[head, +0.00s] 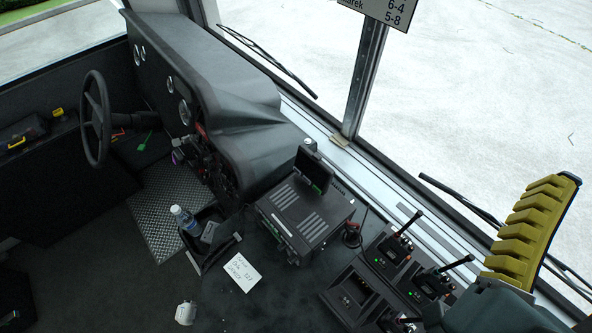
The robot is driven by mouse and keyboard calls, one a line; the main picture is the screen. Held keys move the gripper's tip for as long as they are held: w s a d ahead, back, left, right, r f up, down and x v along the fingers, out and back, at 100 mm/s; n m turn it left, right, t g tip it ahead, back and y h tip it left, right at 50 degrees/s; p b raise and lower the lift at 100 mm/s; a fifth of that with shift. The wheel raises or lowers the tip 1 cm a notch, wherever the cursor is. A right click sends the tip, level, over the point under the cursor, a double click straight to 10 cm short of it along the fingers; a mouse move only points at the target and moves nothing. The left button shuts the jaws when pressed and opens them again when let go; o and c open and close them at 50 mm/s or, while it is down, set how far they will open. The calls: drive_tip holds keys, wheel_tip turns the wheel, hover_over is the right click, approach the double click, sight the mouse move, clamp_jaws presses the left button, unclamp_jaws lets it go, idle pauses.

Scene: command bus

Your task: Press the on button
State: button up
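I cannot make out a button marked "on" at this size. A black box-shaped device (311,222) with vent slots sits on the dark surface in the middle of the head view. Small controls line its front left edge, too small to read. A small dark screen (314,170) stands on its far side. Right of it are charger-like black units (388,250) holding handheld radios, with small green and red lights. A dashboard (205,100) with gauges and switches stands at upper left.
A steering wheel (96,119) is at left. A water bottle (184,220) stands in a holder, with a handwritten note (243,271) nearby. A white object (186,313) lies at the bottom. A yellow ribbed object (530,230) rises at right. Windows border the back.

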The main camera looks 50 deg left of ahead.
clamp_jaws()
idle(1.3)
